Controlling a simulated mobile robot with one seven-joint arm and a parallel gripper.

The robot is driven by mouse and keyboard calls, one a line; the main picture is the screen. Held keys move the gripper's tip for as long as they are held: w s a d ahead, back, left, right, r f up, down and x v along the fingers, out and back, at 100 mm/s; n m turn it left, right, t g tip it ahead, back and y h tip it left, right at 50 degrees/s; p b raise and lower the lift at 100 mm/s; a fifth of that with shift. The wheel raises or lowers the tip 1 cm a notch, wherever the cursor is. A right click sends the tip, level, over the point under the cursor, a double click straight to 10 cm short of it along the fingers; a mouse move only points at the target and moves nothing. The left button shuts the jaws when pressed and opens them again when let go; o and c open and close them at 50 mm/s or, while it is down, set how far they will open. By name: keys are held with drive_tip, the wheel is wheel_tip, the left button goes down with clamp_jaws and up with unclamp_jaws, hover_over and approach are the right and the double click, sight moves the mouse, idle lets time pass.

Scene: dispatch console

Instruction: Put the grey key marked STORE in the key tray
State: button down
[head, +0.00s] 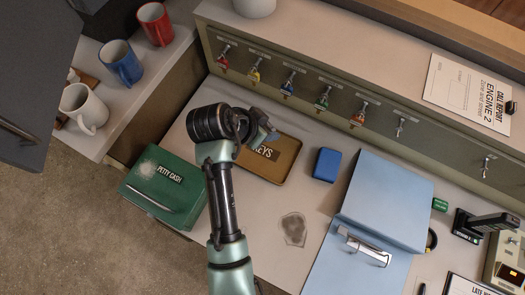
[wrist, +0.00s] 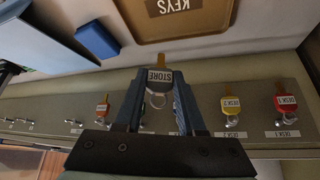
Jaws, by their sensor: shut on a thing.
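In the wrist view, the grey key marked STORE (wrist: 157,76) is between the fingers of my gripper (wrist: 158,82), which is shut on it. A narrow brass-coloured part of the key points towards the tray. The brown key tray (wrist: 205,22), marked KEYS, is at the top of that view, beyond the key. In the head view, the tray (head: 270,172) lies on the counter, and my gripper (head: 270,136) is above its upper left part, partly covering it. The key cannot be made out there.
Several coloured keys, such as a yellow one (head: 255,74), hang along the panel behind the tray.

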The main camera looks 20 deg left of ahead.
drive_tip(key=a+f, duration=0.1)
drive_tip(key=a, duration=0.1)
hover_over(260, 152)
drive_tip(key=shift+m, duration=0.4)
wheel_tip(260, 152, down, 10)
drive_tip(key=shift+b, duration=0.35)
drive_tip(key=shift+f, duration=0.15)
drive_tip(key=c, duration=0.5)
unclamp_jaws()
